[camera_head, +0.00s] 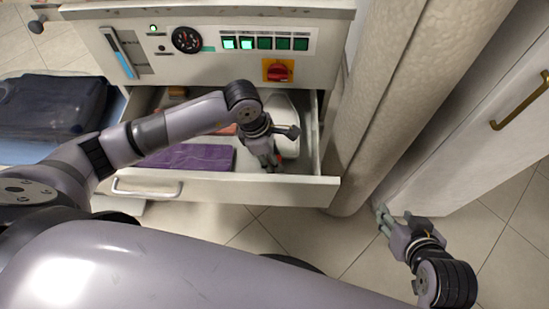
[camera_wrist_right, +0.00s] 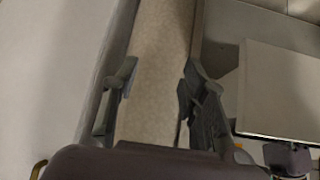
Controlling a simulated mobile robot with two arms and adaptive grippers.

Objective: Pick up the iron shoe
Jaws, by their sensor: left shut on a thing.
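The iron shoe (camera_head: 289,146), a pale, rounded piece, lies at the right end of the open drawer (camera_head: 228,188), partly hidden behind my left arm. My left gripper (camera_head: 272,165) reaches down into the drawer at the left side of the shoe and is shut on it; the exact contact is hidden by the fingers. My right gripper (camera_head: 384,215) hangs low over the floor, right of the drawer and apart from it. In the right wrist view its fingers (camera_wrist_right: 158,88) are spread with nothing between them.
The control panel (camera_head: 210,45) with a gauge and red switch (camera_head: 278,70) stands above. A beige column (camera_head: 385,100) and a white cabinet (camera_head: 470,140) stand right.

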